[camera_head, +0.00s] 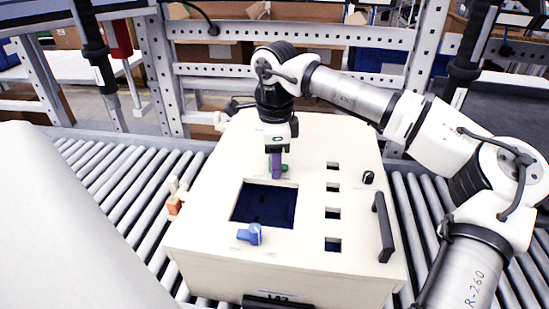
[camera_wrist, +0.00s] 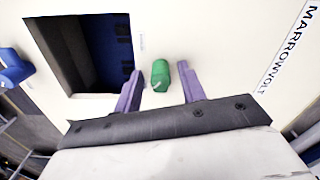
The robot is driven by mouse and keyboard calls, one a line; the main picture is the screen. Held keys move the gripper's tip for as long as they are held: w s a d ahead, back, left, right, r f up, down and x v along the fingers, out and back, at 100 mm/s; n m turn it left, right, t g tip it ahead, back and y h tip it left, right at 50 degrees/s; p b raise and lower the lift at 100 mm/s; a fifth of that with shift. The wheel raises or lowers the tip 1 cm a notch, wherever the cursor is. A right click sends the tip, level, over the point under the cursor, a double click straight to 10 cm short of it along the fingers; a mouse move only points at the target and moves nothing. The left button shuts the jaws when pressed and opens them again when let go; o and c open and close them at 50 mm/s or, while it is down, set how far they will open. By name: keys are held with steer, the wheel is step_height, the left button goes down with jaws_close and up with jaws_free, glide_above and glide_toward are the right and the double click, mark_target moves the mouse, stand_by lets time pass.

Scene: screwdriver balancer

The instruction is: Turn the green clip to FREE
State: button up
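The green clip (camera_wrist: 160,75) is a small rounded piece on the cream top of the box, beside the square opening. In the wrist view my gripper (camera_wrist: 159,69) is open, with one purple finger on each side of the clip and a gap showing on both sides. Small lettering near the clip is too small to read.
The cream box (camera_head: 210,215) stands on a roller conveyor (camera_head: 110,175). Its dark square opening (camera_head: 265,205) has a blue clip (camera_head: 250,234) at the near edge. Several small slots and a black handle (camera_head: 384,228) are on the right. A metal frame stands behind.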

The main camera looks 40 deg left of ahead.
step_height(320, 180, up, 14)
steer(key=shift+b, duration=0.4)
stand_by(0.3)
stand_by(0.4)
